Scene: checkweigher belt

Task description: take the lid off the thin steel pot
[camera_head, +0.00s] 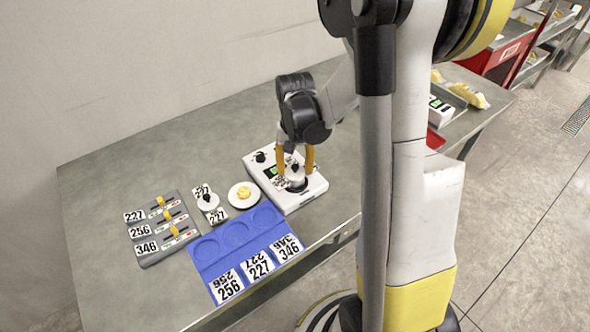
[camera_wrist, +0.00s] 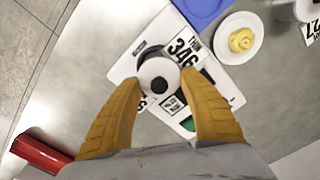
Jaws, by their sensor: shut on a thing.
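The pot stands on the white scale (camera_head: 305,196), beside cards reading 346 and THIN (camera_wrist: 184,48). Its pale round lid (camera_wrist: 160,70) has a black knob (camera_wrist: 159,85). The lid also shows between my fingers in the head view (camera_head: 296,173). My gripper (camera_head: 295,167) points down over the scale, its two orange fingers on opposite sides of the lid. In the wrist view my gripper (camera_wrist: 160,84) is shut on the lid. The pot's body is mostly hidden under it. I cannot tell whether the lid is raised from the pot.
A white plate with a yellow lump (camera_head: 244,193) lies left of the scale. Another knobbed pot (camera_head: 208,202) has 227 cards. A blue tray (camera_head: 236,237) has round recesses and number cards. A grey slider board (camera_head: 160,229) is at left.

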